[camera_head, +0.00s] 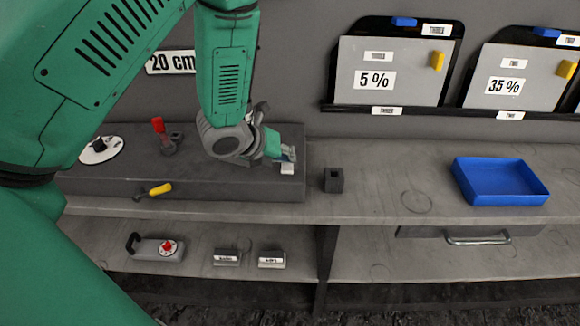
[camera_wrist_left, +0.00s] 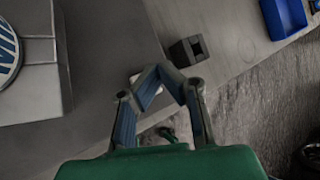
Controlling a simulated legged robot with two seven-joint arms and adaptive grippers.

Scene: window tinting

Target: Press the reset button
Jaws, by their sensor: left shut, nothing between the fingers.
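My left gripper (camera_head: 287,153) is over the right end of a long dark grey console (camera_head: 225,185) on the bench. Its fingertips meet with nothing between them, as the left wrist view (camera_wrist_left: 160,70) also shows. A small white piece (camera_head: 287,169) is right below the fingertips on the console. It is partly hidden behind the fingers in the left wrist view (camera_wrist_left: 136,78). No lettering that says reset can be read, so I cannot tell whether it is the button. I cannot tell whether the fingertips touch it.
A dark block with a square hole (camera_head: 333,180) stands just right of the console. A red-handled lever (camera_head: 159,127), a yellow handle (camera_head: 160,189) and a round dial (camera_head: 100,150) are on the console's left. A blue tray (camera_head: 500,190) is at right, with free bench between.

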